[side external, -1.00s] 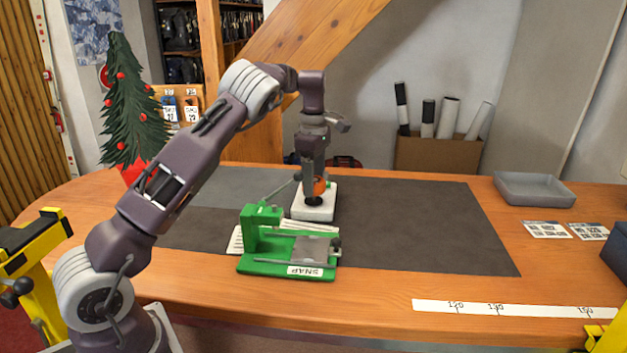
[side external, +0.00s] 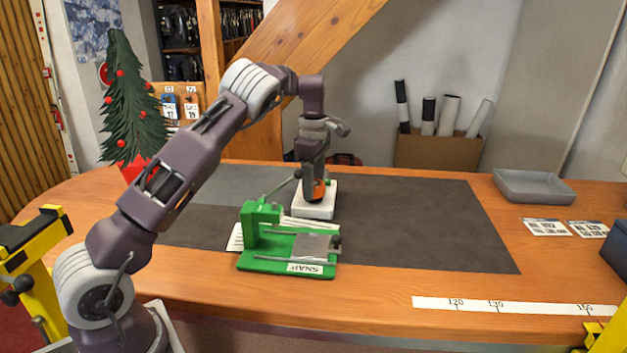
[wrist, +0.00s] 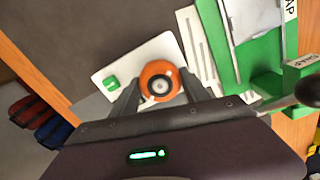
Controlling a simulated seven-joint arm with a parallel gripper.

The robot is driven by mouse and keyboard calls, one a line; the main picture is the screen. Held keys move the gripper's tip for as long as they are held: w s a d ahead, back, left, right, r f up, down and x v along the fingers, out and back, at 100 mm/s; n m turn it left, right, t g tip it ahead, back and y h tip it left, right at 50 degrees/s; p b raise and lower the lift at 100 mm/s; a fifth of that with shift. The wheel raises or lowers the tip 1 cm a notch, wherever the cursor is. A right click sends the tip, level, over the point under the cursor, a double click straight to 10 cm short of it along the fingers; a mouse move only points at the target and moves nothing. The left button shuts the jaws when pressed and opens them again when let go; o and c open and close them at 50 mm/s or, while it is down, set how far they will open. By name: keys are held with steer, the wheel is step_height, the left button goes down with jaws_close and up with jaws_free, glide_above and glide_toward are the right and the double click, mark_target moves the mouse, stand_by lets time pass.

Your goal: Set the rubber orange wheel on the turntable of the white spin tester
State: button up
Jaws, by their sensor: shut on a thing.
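The rubber orange wheel (side external: 319,188) is held between the fingers of my gripper (side external: 314,191), low over the white spin tester (side external: 318,211). In the wrist view the wheel (wrist: 153,67) shows as an orange ring with a pale hub and dark centre. My gripper's fingers (wrist: 161,90) are closed on either side of it. The white spin tester (wrist: 140,52) lies beneath, with a green button on its left part. The turntable is hidden behind the wheel and fingers. I cannot tell whether the wheel touches it.
A green press marked SNAP (side external: 290,262) stands close in front of the tester, its lever reaching up beside my gripper. White paper strips lie beside it. A grey tray (side external: 534,187) is at the back right. The dark mat (side external: 430,225) is clear to the right.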

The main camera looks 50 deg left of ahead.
steer(key=shift+f, duration=0.25)
steer(key=o, duration=1.8)
steer(key=shift+o, duration=0.2)
step_height(320, 180, up, 12)
steer(key=shift+f, duration=0.25)
